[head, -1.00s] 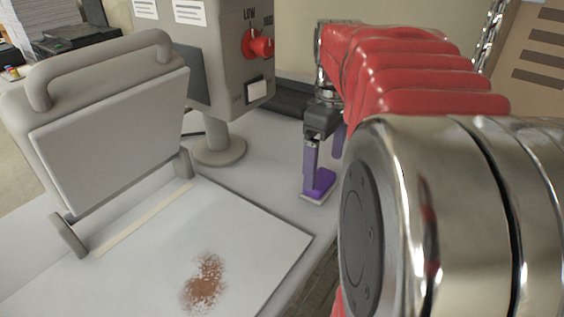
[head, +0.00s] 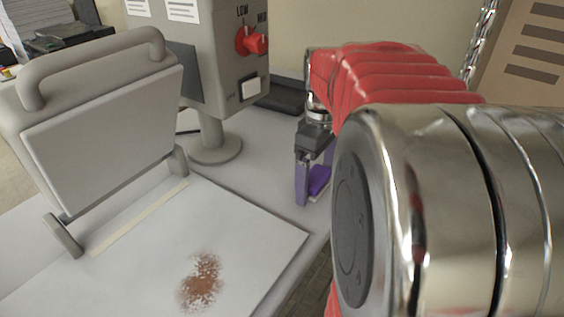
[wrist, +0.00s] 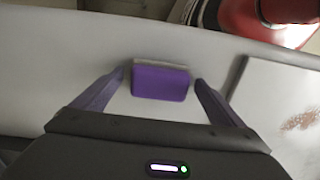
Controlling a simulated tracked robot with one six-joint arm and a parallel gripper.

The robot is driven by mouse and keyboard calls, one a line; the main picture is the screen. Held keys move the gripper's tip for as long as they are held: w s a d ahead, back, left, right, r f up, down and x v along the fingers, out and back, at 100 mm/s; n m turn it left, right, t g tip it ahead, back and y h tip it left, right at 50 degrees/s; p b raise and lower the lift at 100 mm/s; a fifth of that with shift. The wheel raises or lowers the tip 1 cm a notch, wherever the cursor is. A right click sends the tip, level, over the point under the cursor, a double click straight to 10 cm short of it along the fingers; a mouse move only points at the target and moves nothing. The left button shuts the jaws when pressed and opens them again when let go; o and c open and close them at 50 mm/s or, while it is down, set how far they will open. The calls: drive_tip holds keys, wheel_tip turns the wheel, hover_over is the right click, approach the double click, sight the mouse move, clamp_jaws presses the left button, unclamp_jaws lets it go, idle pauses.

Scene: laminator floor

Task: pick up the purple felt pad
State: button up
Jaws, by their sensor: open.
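The purple felt pad (wrist: 160,83) lies on the pale worktop in the wrist view, with a thin light edge along its far side. My gripper (wrist: 163,80) is open, with one purple finger on each side of the pad and a small gap showing at both sides. In the head view the pad (head: 319,180) shows just right of the near finger of my gripper (head: 314,192), partly hidden by it. I cannot tell the exact height of the fingertips above the worktop.
A white board with a brown speckled patch (head: 201,283) lies left of my gripper, under a raised grey hinged plate (head: 105,125). A grey control box (head: 235,60) with a red knob stands on a post behind. The worktop's edge (wrist: 240,38) runs beyond the pad.

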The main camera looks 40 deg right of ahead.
sight(316, 175)
drive_tip(key=shift+c, duration=0.7)
drive_tip(key=c, duration=1)
drive_tip(key=shift+c, duration=0.2)
wheel_tip(316, 175, up, 10)
drive_tip(key=shift+r, duration=0.1)
drive_tip(key=o, duration=0.5)
drive_tip(key=shift+c, duration=0.2)
drive_tip(key=c, duration=0.3)
